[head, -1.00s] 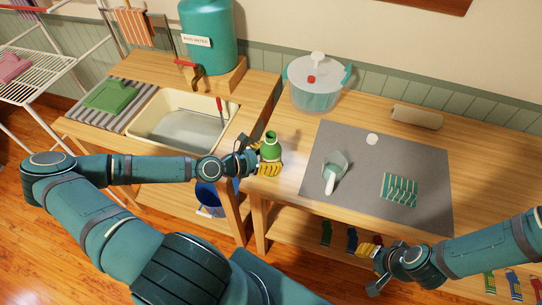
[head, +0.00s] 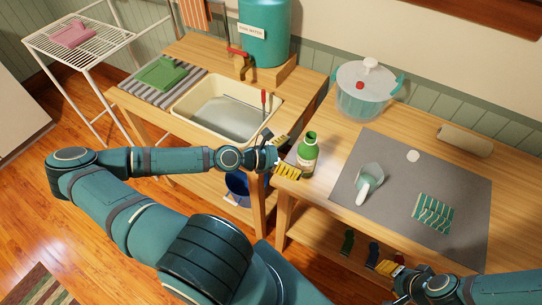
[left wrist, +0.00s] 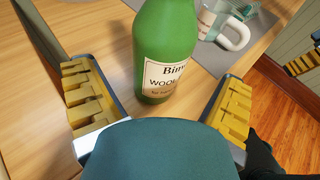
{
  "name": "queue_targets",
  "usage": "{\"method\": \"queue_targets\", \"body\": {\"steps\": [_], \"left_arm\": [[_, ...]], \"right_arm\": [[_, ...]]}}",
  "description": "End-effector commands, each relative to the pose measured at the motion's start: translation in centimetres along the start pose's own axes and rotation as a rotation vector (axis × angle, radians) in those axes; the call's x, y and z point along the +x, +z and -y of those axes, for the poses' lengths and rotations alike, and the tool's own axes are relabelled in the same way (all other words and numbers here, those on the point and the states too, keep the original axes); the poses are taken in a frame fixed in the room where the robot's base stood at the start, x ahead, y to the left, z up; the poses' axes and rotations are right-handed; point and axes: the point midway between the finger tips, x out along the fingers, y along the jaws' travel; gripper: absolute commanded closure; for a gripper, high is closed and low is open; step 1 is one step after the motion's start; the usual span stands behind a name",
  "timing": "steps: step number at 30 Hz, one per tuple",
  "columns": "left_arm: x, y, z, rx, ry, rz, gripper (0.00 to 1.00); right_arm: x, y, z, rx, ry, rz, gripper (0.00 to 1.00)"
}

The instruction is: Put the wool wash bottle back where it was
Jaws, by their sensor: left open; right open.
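The wool wash bottle (head: 307,156) is green with a cream label and stands upright on the left end of the right-hand wooden table, left of the grey mat. It also shows in the left wrist view (left wrist: 165,45), just beyond the fingers. My left gripper (head: 284,157) is open beside the bottle's left side, its yellow-padded fingers apart and the bottle standing free in front of them. In the left wrist view its fingers (left wrist: 155,108) spread to either side of the bottle's base.
On the grey mat (head: 452,185) are a clear jug (head: 369,180), a green striped cloth (head: 434,213) and a white disc (head: 413,156). A lidded clear tub (head: 364,92) stands behind. A sink (head: 228,108) is to the left, across a gap between tables. A rolled item (head: 465,140) lies at the back.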

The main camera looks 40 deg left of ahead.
Motion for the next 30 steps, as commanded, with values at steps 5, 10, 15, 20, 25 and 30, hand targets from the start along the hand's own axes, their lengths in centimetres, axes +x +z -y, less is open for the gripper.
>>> {"method": "queue_targets", "body": {"steps": [5,10,15,20,25,30], "left_arm": [[-2.7,0.0,-0.1,-0.003,0.006,0.000,0.04],[-5.1,0.0,-0.1,-0.001,0.006,0.000,0.04],[-6.7,0.0,-0.1,0.000,0.004,-0.001,0.04],[-7.4,0.0,0.0,0.003,0.002,0.000,0.04],[-7.4,0.0,0.0,0.003,0.001,0.000,0.04],[-7.4,0.0,0.0,0.003,0.001,0.000,0.04]], "right_arm": [[-0.1,0.0,0.0,0.000,0.000,0.000,0.53],[-0.2,-0.1,0.1,0.000,0.000,-0.001,0.53],[-0.4,-0.2,0.1,0.001,0.000,-0.003,0.53],[-0.4,-0.2,0.1,0.001,0.000,-0.004,0.53],[-0.4,-0.2,0.1,0.001,0.000,-0.004,0.53],[-0.4,-0.2,0.1,0.001,0.000,-0.004,0.53]]}}
